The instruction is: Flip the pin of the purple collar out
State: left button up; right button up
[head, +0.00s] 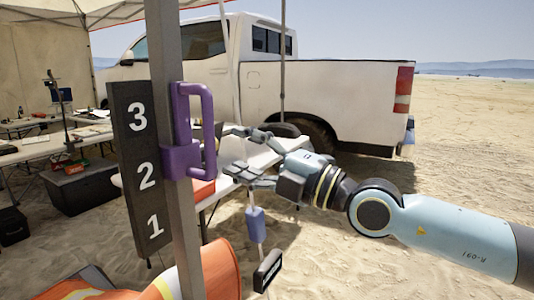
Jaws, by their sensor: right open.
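The purple collar (180,160) sits around a grey metal post, beside a dark board at the number 2. Its purple handle-shaped pin (208,115) stands upright on the right side of the post, joined to the collar at the bottom. My right gripper (238,153) is open and points left, its fingertips just right of the collar and the pin. It looks empty, and I cannot tell whether a fingertip touches the purple part. My left gripper does not show.
The numbered board (128,150) reads 3, 2, 1 from the top. An orange item (215,272) lies low by the post. A table (235,160) stands behind my right gripper, and a white pickup truck (325,90) is behind it. Open sand (470,150) is at the right.

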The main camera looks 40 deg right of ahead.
jog(key=p+v, duration=0.1)
jog(key=v, duration=0.3)
jog(key=shift+s+f, duration=0.1)
jog(key=shift+s, duration=0.05)
dwell(0.4)
jog(key=shift+b, duration=0.3)
